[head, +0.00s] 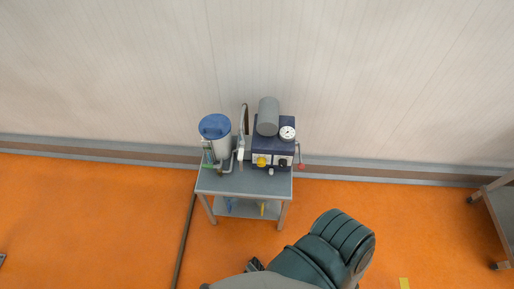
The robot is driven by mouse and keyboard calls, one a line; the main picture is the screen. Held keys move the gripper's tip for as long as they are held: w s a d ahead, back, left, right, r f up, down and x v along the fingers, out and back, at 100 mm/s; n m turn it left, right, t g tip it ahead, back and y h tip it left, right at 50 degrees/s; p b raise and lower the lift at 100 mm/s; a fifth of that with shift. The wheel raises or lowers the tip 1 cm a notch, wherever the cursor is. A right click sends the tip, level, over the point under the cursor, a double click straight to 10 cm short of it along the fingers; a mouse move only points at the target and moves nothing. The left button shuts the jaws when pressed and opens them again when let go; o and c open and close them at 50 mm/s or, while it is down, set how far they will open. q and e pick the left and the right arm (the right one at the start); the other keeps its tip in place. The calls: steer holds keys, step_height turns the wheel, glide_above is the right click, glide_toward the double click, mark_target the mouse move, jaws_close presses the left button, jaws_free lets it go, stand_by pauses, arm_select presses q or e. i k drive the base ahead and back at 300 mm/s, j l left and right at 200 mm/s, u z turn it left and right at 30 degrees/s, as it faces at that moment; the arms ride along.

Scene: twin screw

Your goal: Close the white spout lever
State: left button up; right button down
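A small grey table (207,182) stands near the wall, with a machine on top. A white lever (240,154) appears to sit at the spout between a blue-lidded container (214,128) and a dark blue machine box (262,146). It is too small to tell whether the lever is open or shut. Neither of my grippers can be made out. A dark green and grey part of my own body fills the bottom centre, in front of the table and apart from it. A small dark piece at its left edge is too unclear to name.
The box carries a grey cylinder (268,115), a white gauge (287,133), a yellow knob (262,161) and a red-tipped handle (301,165). A dark strip (184,240) runs along the orange floor left of the table. Another wheeled table (500,205) stands at the right edge.

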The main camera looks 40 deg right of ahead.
mark_target(242, 143)
steer(key=i+j+z, duration=0.2)
steer(key=z, duration=0.2)
steer(key=i+j+z, duration=0.15)
steer(key=j+z, duration=0.25)
steer(key=i+j+z, duration=0.1)
steer(key=j+z, duration=0.7)
